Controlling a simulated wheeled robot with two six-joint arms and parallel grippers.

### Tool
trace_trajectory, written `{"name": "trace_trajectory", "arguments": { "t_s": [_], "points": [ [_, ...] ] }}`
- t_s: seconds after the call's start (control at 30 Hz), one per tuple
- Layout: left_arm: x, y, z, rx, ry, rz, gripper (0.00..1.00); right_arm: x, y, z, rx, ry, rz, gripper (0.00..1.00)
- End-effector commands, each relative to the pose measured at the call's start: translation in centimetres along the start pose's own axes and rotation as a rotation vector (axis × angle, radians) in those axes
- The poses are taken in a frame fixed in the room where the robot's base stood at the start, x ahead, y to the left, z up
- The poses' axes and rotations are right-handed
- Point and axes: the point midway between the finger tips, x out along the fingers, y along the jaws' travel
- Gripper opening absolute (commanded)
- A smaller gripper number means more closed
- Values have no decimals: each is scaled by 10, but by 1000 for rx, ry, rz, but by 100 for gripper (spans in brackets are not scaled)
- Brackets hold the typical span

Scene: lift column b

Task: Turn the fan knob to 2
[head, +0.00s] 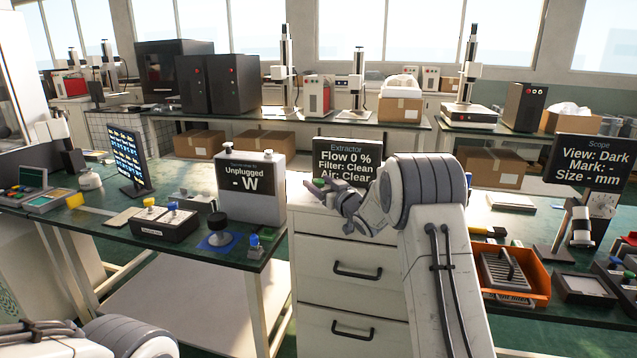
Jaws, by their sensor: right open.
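The Extractor display (346,162) stands on a white drawer cabinet (315,244) at the centre and reads Flow 0 %, Filter: Clean, Air: Clear. My right gripper (322,190) is just below and in front of this display, over the cabinet top, with its jaws open. A small green part (320,183) shows beside its fingers. I cannot make out the fan knob or its setting; my gripper and arm cover much of that area. Of my left arm only a link shows at the bottom left; its gripper is out of view.
A white unit (251,195) reading Unplugged stands left of the cabinet. A black round knob-like thing on a blue base (217,238) is in front of it. An orange tray (540,292) and a Scope display (591,163) are on the right. Boxes (490,168) stand behind.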

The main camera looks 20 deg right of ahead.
Motion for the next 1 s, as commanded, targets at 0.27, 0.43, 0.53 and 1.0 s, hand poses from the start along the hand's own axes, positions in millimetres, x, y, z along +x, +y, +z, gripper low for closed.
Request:
{"name": "trace_trajectory", "arguments": {
  "t_s": [0.27, 0.43, 0.53, 1.0],
  "points": [
    [-1, 0, 0, 0, 0, 0, 38, 7, 0, 1, 0, -1, 1, 71],
    [-1, 0, 0, 0, 0, 0, 38, 6, 0, 0, 0, -1, 1, 48],
    [-1, 0, 0, 0, 0, 0, 38, 6, 0, 0, 0, -1, 1, 10],
    [22, -2, 1, 0, 0, 0, 38, 6, -1, 5, -1, 1, 70, 0]
  ]
}}
